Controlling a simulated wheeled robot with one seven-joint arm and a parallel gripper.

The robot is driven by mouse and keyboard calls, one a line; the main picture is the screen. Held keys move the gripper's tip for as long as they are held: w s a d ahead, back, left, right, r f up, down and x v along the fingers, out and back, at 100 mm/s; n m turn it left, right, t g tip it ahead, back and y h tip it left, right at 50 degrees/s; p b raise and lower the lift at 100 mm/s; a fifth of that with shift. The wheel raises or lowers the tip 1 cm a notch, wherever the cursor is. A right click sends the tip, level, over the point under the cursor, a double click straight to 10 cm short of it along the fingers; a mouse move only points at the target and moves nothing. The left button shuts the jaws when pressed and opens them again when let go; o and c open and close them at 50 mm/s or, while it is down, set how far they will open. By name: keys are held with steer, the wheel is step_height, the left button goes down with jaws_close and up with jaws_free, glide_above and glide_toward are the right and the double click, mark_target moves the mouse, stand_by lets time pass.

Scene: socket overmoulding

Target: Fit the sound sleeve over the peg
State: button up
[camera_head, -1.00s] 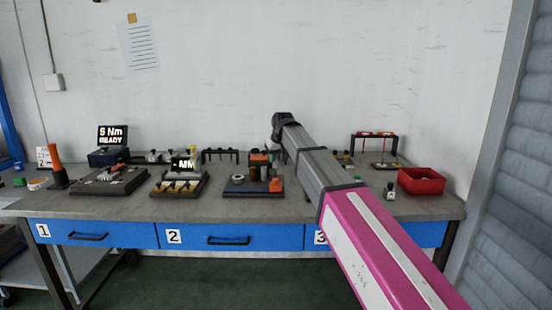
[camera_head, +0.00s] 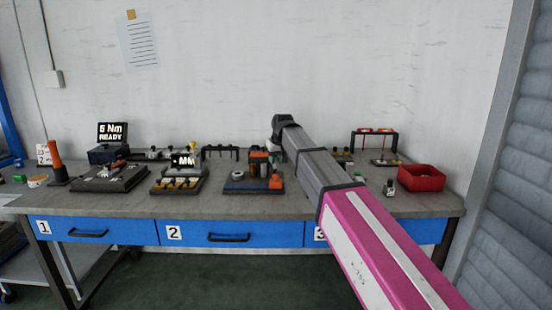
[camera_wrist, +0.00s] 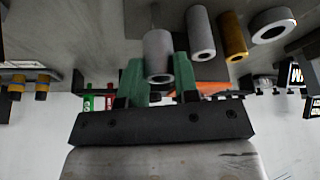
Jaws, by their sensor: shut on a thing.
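My gripper (camera_wrist: 158,82) has green fingers in the wrist view and is shut on a grey sleeve (camera_wrist: 158,54), with one finger on each side. The held sleeve's round end and dark bore face the camera. A second grey sleeve (camera_wrist: 200,33) and a brass-coloured sleeve (camera_wrist: 232,37) stand close beside it, apart from the fingers. In the head view my forearm covers part of the bench, and the sleeves (camera_head: 255,171) are small on a dark board (camera_head: 245,188). I cannot make out the peg, nor tell which sleeve is sound.
A pale ring (camera_wrist: 272,26) lies beyond the brass sleeve; it also shows on the board in the head view (camera_head: 238,176). A red bin (camera_head: 421,179) stands at the bench's right. Bare bench top shows along the front edge.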

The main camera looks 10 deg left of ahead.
mark_target(277, 162)
steer(key=shift+f, duration=2)
steer(key=o, duration=0.9)
steer(key=shift+r, duration=0.1)
steer(key=shift+s+r, duration=0.15)
steer(key=shift+r, duration=0.2)
steer(key=v, duration=1)
steer(key=shift+d+f, duration=0.1)
steer(key=shift+d, duration=0.05)
